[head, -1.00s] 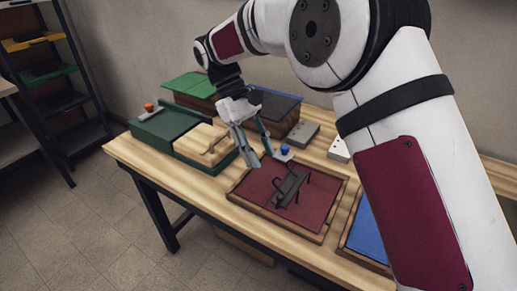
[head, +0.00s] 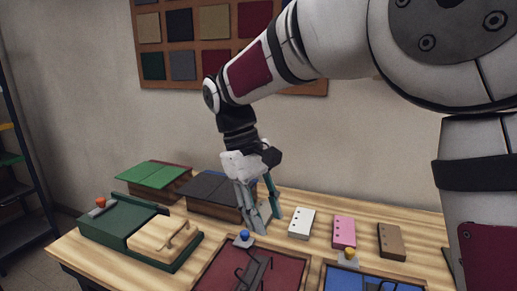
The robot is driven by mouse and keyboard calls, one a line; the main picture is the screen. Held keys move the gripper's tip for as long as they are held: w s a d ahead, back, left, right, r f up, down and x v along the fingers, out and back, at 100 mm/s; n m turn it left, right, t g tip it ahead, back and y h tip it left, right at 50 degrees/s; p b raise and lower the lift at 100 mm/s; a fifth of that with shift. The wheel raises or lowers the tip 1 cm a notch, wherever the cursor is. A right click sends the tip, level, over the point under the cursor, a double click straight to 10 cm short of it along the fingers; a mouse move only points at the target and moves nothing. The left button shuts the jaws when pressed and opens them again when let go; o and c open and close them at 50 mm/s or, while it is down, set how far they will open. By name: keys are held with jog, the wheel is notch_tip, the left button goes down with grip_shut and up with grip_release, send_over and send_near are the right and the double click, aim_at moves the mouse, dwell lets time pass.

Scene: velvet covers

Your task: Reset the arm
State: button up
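My gripper (head: 264,222) hangs from the arm in the middle of the head view, pointing down over the table. Its two fingers are apart, and I see nothing held between them. The fingertips appear just behind the blue knob (head: 245,236) of the red tray, in front of the back row of objects. They partly hide what stands behind them. My arm reaches in from the upper right, bent, and covers much of the right side.
The wooden table (head: 215,222) carries a green box with a wooden lid (head: 163,236), a red tray (head: 287,270) and a blue tray (head: 345,278). White (head: 301,223), pink (head: 343,231) and brown (head: 391,241) blocks stand behind. A swatch board (head: 177,24) hangs on the wall.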

jog(key=s+d+r+m+t+y+p, duration=0.25)
jog(key=s+d+r, duration=0.45)
jog(key=s+d, duration=0.35)
jog(key=s+d+f+m+t+p, duration=0.1)
jog(key=s+d+m, duration=0.4)
jog(key=s, duration=0.8)
jog(key=d+t+y+p, duration=0.1)
jog(key=d+t, duration=0.1)
jog(key=d, duration=0.1)
jog(key=shift+s+f, duration=0.15)
jog(key=shift+f, duration=0.25)
